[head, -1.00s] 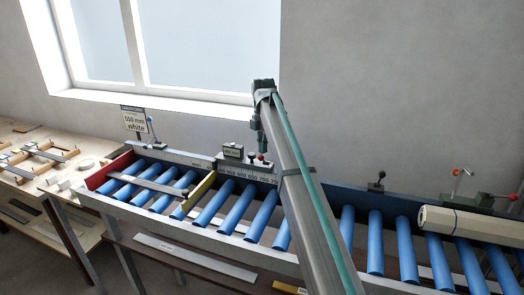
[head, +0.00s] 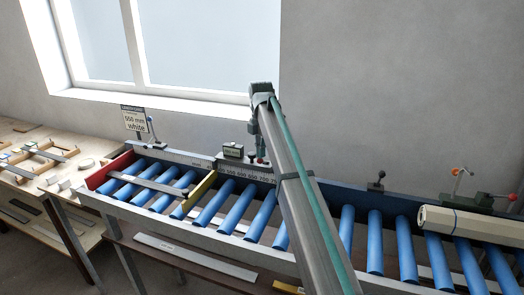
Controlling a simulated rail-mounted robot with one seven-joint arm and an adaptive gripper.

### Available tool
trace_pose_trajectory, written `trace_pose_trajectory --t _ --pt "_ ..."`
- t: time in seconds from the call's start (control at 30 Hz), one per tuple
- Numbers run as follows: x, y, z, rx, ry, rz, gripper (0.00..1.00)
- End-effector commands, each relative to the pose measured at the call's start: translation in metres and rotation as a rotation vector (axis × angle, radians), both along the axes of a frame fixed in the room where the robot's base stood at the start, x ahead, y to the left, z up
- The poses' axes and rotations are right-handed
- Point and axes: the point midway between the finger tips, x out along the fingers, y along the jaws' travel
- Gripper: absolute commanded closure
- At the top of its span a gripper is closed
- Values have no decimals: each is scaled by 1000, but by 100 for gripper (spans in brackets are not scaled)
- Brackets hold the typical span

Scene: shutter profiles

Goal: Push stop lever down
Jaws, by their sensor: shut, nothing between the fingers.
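A small lever with a red knob (head: 261,161) stands at the back of the roller conveyor, beside the pale scale (head: 240,171); I take it for the stop lever. A dark knob (head: 251,155) is just left of it. My gripper (head: 261,154) points down with its shut fingertips right at the red knob, with nothing between them. The tips and knob are too small to tell whether they touch. My arm hides part of the conveyor below.
A sign (head: 135,119) and another lever (head: 151,127) stand behind. A cream wrapped bundle (head: 470,223) lies on the right rollers. A wooden workbench (head: 20,135) is at far left.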

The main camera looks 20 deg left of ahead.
Motion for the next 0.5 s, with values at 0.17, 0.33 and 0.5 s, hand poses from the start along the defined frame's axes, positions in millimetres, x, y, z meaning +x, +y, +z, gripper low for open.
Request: trace_pose_trajectory --t 0.17,0.33,0.5 --pt "-1 0 -3 0 0 0 100" --pt "-3 0 -9 0 0 0 100" --pt "-5 0 -14 0 0 0 100"
